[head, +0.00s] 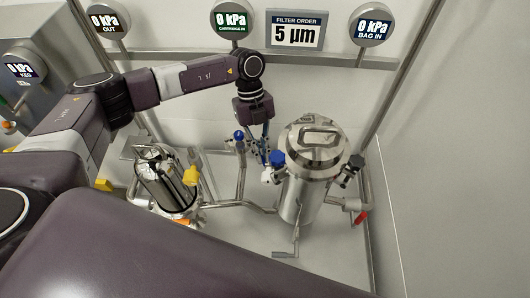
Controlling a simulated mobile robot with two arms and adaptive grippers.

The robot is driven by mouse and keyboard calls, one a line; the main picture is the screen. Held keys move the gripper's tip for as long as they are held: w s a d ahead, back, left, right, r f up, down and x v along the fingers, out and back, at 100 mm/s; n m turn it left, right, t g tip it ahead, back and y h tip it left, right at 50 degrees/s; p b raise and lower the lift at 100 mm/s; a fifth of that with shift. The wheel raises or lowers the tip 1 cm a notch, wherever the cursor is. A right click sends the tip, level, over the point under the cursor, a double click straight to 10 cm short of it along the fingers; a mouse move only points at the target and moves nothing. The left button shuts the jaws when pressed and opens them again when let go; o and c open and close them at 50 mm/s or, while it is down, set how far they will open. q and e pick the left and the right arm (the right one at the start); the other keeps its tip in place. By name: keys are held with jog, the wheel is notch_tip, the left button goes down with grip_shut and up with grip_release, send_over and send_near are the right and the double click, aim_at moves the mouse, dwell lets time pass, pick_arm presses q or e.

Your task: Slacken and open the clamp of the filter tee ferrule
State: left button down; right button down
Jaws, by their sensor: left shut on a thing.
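My left arm reaches in from the left, and my left gripper (262,150) points down beside the large steel filter housing (311,170). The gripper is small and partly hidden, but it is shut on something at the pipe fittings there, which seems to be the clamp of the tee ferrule. The clamp itself is too small and covered to make out, so I cannot tell whether it is slack. A blue knob (277,159) sits just right of the fingertips, with a white fitting below it. My right gripper is not in view.
A smaller steel vessel (165,180) with a yellow handle (191,175) stands left. A blue-topped valve (239,136) is on the upright pipe between. Gauges and a "5 µm" sign (295,31) hang behind. A red handle (361,217) sits right of the housing. The wall side at right is clear.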

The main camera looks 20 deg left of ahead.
pick_arm(q)
jog(key=shift+s+a+m+g+y+b, duration=0.15)
jog(key=shift+a+m+y+b, duration=0.25)
jog(key=shift+m, duration=0.6)
jog(key=shift+s+a+m+g+y+b, duration=0.15)
jog(key=shift+m+y+b, duration=0.3)
jog(key=shift+m, duration=0.55)
jog(key=shift+s+a+m+g+y+b, duration=0.1)
jog(key=shift+a+m+g+y+b, duration=0.2)
jog(key=shift+m+b, duration=0.5)
jog(key=shift+a+m, duration=0.1)
jog(key=shift+m, duration=0.2)
jog(key=c, duration=2.1)
grip_release()
jog(key=shift+p, duration=0.3)
